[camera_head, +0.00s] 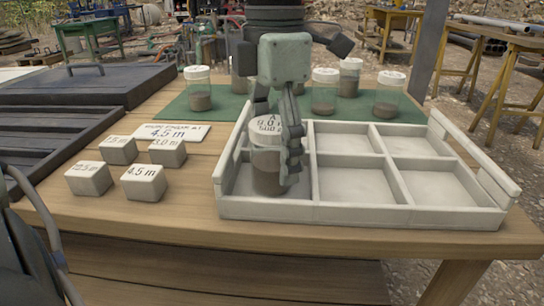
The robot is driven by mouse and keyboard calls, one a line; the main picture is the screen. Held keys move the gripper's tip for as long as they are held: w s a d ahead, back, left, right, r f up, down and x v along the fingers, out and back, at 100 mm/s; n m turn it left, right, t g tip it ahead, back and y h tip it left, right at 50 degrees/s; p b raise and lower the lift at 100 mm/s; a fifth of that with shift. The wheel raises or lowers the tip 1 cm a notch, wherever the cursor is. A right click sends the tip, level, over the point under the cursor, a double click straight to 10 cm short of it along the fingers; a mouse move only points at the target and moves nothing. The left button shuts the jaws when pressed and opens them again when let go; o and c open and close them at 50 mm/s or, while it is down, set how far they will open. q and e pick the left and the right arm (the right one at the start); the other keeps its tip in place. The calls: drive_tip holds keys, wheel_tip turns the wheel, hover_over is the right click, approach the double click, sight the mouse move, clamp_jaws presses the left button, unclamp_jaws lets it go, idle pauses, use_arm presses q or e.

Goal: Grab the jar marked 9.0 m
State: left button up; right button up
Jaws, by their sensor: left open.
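A clear jar (266,160) with a white lid and brown contents stands in the front left compartment of the white divided tray (360,214). The writing on its lid seems to read "A", "9.0 m" and another line, partly hidden by a finger. My left gripper (278,150) is open and points down at this jar, with one finger in front of its right side and the other behind it. Whether the fingers touch the jar cannot be told. My right gripper is not in view.
Several similar jars (387,95) stand on a green mat (223,117) behind the tray. Small marked blocks (144,183) and a card reading 4.5 m (170,131) lie to the left. A dark case (85,85) lies farther left. The tray's other visible compartments are empty.

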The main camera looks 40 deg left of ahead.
use_arm(q)
clamp_jaws()
idle(0.6)
drive_tip(key=shift+r, duration=0.1)
